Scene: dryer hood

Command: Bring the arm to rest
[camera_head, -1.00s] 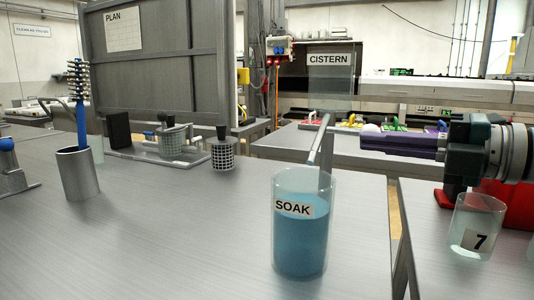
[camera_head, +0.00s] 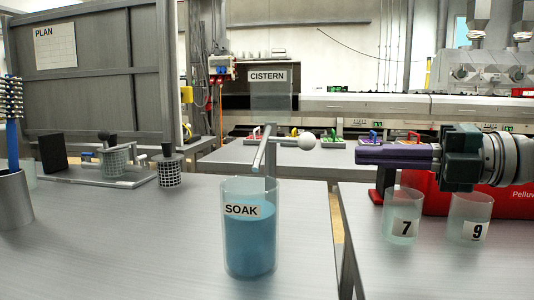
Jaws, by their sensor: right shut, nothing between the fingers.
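My right gripper (camera_head: 358,155) comes in from the right with its purple fingers together and pointing left. It is empty and hangs above the right-hand table, up and to the left of beaker 7 (camera_head: 403,215). Its fingertips are apart from the white ball (camera_head: 307,141) on the tap lever. My left gripper is not in view.
A clear SOAK jar (camera_head: 249,250) of blue liquid stands under the metal spout (camera_head: 262,152) and the CISTERN tank (camera_head: 270,101). Beaker 9 (camera_head: 469,218) and a red box (camera_head: 510,200) are at right. Mesh baskets (camera_head: 168,170) stand at left.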

